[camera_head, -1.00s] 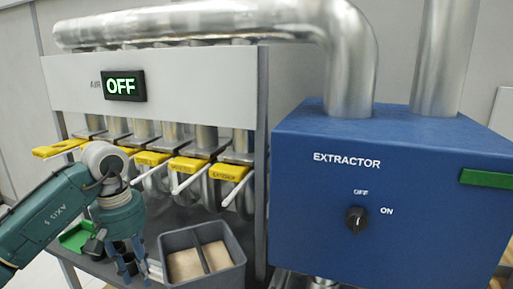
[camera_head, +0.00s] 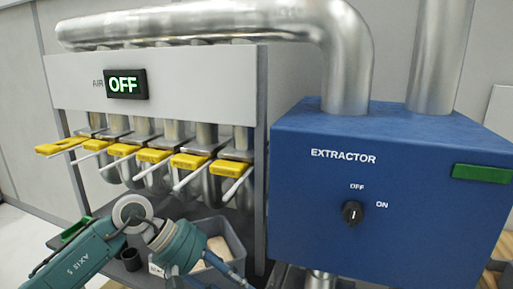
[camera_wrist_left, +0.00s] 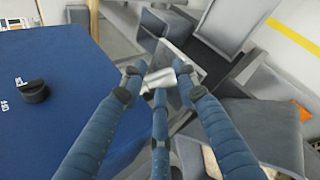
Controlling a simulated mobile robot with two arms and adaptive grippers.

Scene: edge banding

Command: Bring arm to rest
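My left arm comes in from the lower left in the head view. Its gripper (camera_head: 238,275) points down and right, low in front of the grey bin and beside the blue extractor box (camera_head: 300,235). In the left wrist view its three blue fingers (camera_wrist_left: 158,84) are spread apart, with nothing held between them. A shiny metal piece shows behind the fingertips. The black knob (camera_head: 353,213) on the extractor points up, towards OFF; it also shows in the left wrist view (camera_wrist_left: 34,92). My right gripper is in neither view.
A metal duct (camera_head: 347,65) rises from the extractor.

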